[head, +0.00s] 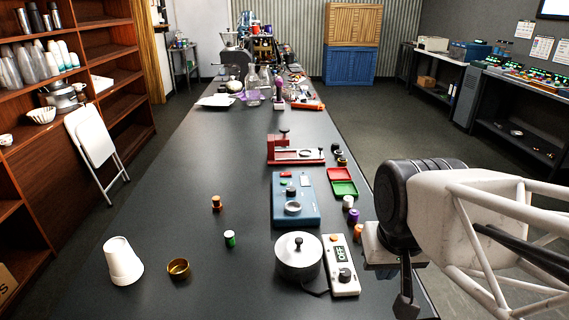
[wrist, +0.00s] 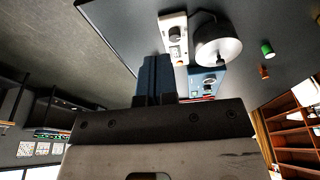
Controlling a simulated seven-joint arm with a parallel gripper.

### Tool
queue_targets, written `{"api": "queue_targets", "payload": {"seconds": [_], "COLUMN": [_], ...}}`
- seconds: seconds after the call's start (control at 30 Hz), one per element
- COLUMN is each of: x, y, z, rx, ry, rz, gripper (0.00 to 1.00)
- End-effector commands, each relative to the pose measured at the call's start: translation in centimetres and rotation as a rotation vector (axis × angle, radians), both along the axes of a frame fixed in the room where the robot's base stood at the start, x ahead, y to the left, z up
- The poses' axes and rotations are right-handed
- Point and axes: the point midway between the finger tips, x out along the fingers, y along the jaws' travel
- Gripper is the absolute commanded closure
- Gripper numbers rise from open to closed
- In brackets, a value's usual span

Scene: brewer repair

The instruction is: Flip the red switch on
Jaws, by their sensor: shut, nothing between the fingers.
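A white control box (head: 343,280) with a dark knob and a small display reading "OFF" lies on the black table, right of a lidded silver pot (head: 298,262). A small reddish spot shows at its far end, too small to identify surely as the red switch. A blue device (head: 308,214) behind the pot also carries a small red part (head: 285,174). My gripper (head: 405,304) is shut and empty, right of the white box and apart from it. In the wrist view my gripper's fingers (wrist: 155,80) point toward the table, with the white box (wrist: 172,24) beyond them.
Several small capped cylinders, including a green one (head: 229,239), stand on the table (head: 150,210). A red press (head: 290,157) and a red-green tray (head: 343,188) lie farther back. A white cup (head: 122,263) and brass bowl (head: 178,268) are at left.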

Motion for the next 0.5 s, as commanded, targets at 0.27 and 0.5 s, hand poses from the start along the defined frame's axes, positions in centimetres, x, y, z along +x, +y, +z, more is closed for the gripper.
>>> {"api": "queue_targets", "payload": {"seconds": [0.27,0.5], "x": [3.6,7.9], "y": [0.3,0.7], "z": [1.8,3.5], "rx": [0.017,0.034], "ry": [0.016,0.032], "rz": [-0.091,-0.205], "gripper": [1.00,1.00]}}
